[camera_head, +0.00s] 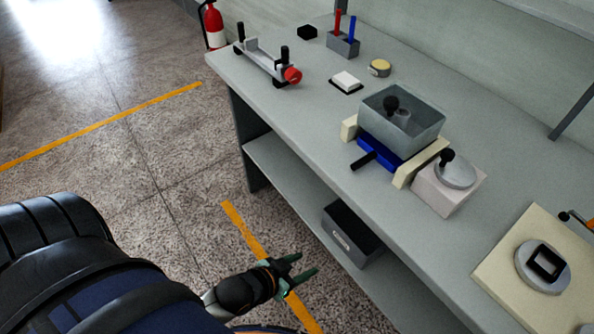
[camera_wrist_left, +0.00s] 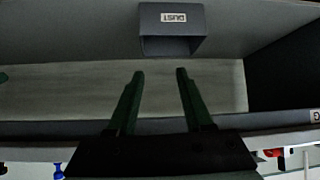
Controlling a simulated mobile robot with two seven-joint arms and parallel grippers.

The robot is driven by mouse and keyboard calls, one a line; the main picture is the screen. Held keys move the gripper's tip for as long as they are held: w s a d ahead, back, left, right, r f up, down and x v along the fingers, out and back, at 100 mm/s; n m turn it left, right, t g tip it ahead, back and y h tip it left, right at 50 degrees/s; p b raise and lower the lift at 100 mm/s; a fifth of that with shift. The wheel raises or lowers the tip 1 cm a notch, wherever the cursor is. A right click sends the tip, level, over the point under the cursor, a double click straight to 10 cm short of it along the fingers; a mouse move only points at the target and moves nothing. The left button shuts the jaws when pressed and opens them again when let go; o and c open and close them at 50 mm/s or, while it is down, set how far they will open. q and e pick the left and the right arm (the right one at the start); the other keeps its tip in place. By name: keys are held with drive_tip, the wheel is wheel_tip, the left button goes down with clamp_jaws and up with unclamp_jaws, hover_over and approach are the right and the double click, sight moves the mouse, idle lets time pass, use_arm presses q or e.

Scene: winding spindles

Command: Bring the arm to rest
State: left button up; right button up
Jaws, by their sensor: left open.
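My left gripper (camera_head: 297,273) is low in the head view, in front of the workbench and over the floor near the yellow line. Its two green fingers are spread apart with nothing between them. The left wrist view also shows the open, empty fingers (camera_wrist_left: 159,75), with a dark bin labelled DUST (camera_wrist_left: 172,40) beyond them. The workbench (camera_head: 300,125) stands to the right of my left gripper, and the gripper looks clear of it. My right gripper is in neither view.
The dark bin (camera_head: 351,236) sits on the bench's lower shelf (camera_head: 290,180). On top are a grey cradle with a red knob (camera_head: 292,75), a grey box on a blue base (camera_head: 402,120), a white block (camera_head: 449,190) and a cream board (camera_head: 515,285). Floor at left is clear.

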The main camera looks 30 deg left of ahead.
use_arm(q)
drive_tip(key=s+f, duration=0.2)
drive_tip(key=s, duration=0.1)
drive_tip(key=shift+d+f, duration=0.2)
drive_tip(key=shift+f, duration=0.1)
wheel_tip(320, 180, up, 3)
drive_tip(key=p, duration=0.2)
drive_tip(key=shift+f+p, duration=0.1)
drive_tip(key=shift+p, duration=0.25)
